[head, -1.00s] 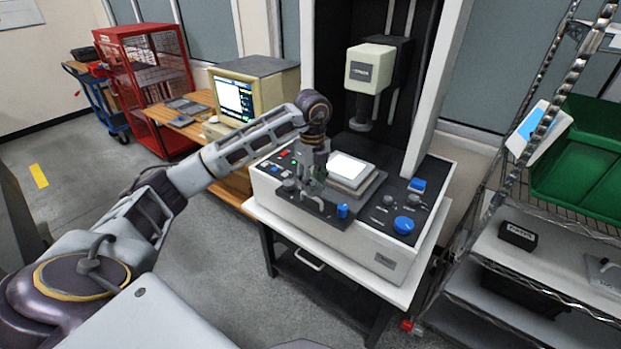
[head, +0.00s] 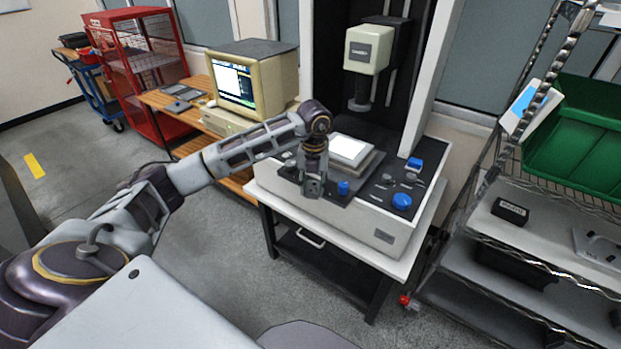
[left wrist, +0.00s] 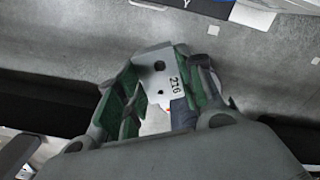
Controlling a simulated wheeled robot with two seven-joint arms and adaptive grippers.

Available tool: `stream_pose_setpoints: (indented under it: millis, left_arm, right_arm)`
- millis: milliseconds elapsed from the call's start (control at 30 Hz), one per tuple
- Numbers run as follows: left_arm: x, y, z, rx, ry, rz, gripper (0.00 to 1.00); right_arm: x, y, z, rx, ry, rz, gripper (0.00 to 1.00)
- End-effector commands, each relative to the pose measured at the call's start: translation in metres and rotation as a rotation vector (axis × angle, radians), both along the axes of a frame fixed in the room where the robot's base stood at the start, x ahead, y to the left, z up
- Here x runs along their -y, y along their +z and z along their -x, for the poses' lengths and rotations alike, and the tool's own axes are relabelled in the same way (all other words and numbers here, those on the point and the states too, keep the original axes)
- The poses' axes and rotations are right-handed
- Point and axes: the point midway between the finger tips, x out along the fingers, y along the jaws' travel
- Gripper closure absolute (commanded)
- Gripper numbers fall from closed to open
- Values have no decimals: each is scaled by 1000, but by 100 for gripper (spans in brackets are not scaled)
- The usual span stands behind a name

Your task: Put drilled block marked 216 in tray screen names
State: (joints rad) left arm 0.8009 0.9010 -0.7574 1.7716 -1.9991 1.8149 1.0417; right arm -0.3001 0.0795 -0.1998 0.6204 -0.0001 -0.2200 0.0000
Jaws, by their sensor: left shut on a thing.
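My left gripper (head: 313,188) is in front of the measuring machine's front edge, pointing down. In the left wrist view the gripper (left wrist: 160,105) has its green-padded fingers shut on the drilled block (left wrist: 163,72), a light grey piece with dark holes and the number 216. In the head view the block is mostly hidden by the fingers. The measuring machine (head: 370,232) carries a bright white stage plate (head: 349,149) and a blue knob. My right gripper is not in view. No tray that I can match to the screen's text is clear; the screen (head: 233,84) is too small to read.
A wire rack (head: 530,235) at the right holds a green bin (head: 585,135), a black block (head: 510,211) and a grey plate (head: 598,245). A desk with the computer and a red cage (head: 140,60) stand at the left. The floor at front left is clear.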

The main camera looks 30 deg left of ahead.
Motion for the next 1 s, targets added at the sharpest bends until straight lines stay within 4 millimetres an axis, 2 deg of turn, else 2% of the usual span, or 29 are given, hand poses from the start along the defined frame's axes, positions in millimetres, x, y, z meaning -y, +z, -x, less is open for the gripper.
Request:
stream_pose_setpoints:
  millis: [1000]
  left_arm:
    - [27,-81,13,-24,-1046,-5,89]
  right_arm:
    - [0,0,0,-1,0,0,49]
